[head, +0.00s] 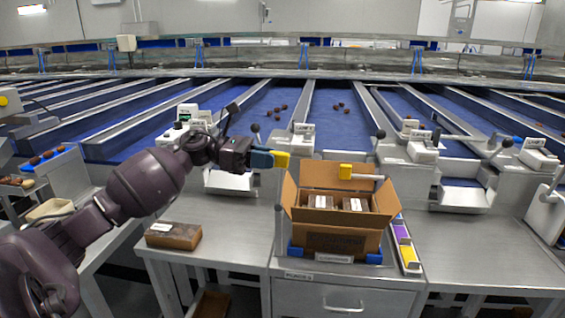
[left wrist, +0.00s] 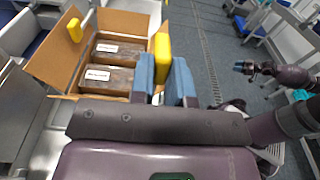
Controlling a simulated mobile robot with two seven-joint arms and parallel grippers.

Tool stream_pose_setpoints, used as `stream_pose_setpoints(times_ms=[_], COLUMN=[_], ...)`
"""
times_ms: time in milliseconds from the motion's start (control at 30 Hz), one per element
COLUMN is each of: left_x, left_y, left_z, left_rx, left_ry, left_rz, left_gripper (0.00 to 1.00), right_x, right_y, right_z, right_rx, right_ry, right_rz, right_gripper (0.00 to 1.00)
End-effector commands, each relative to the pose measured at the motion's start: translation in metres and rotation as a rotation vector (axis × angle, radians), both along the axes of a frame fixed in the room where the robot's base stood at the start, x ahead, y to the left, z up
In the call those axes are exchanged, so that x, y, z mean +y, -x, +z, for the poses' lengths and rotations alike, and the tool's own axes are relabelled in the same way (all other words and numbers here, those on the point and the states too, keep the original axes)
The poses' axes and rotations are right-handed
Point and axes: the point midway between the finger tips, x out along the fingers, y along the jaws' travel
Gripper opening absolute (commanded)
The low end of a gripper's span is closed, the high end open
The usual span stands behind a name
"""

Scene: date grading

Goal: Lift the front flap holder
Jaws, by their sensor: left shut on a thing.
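An open cardboard box (head: 335,243) stands on the front bench with its side and back flaps raised. It holds brown packs (head: 320,201) with white labels. My left gripper (head: 272,159) is shut on a yellow flap holder (head: 283,160) above the box's left corner. In the left wrist view its blue fingers hold the yellow holder (left wrist: 162,52) beside the box. The holder looks clear of the flaps, though contact is hard to judge. A second yellow flap holder (head: 345,171) sits on the back flap. My right gripper (left wrist: 242,68) shows small in the left wrist view.
A brown labelled pack (head: 173,235) lies on the bench left of the box. A narrow tray (head: 405,246) with purple and yellow pieces lies along the box's right side. Blue sorting lanes and weighing stations with levers stand behind. Bench surface between pack and box is clear.

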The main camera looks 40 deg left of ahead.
Motion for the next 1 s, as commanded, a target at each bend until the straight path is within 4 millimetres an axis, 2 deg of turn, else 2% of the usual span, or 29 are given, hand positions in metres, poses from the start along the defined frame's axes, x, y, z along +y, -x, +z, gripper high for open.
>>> stream_pose_setpoints(times_ms=[33, 400, 700, 1000], left_x=[0.004, 0.025, 0.029, 0.030], left_y=[0.002, 0.014, 0.018, 0.018], left_z=[-0.007, -0.013, -0.013, -0.013], left_rx=[-0.015, -0.121, -0.149, -0.149], left_ry=[0.035, 0.202, 0.242, 0.244], left_rz=[0.003, 0.001, 0.000, -0.001], left_gripper=[0.00, 0.00, 0.00, 0.00], right_x=[0.000, 0.002, 0.002, 0.002], right_y=[0.001, -0.004, -0.012, -0.009], right_z=[-0.005, -0.011, -0.007, -0.009], right_rx=[0.004, 0.001, -0.013, -0.005], right_ry=[0.000, 0.003, 0.006, 0.005], right_rz=[0.001, 0.011, 0.018, 0.015], right_gripper=[0.43, 0.43, 0.43, 0.43])
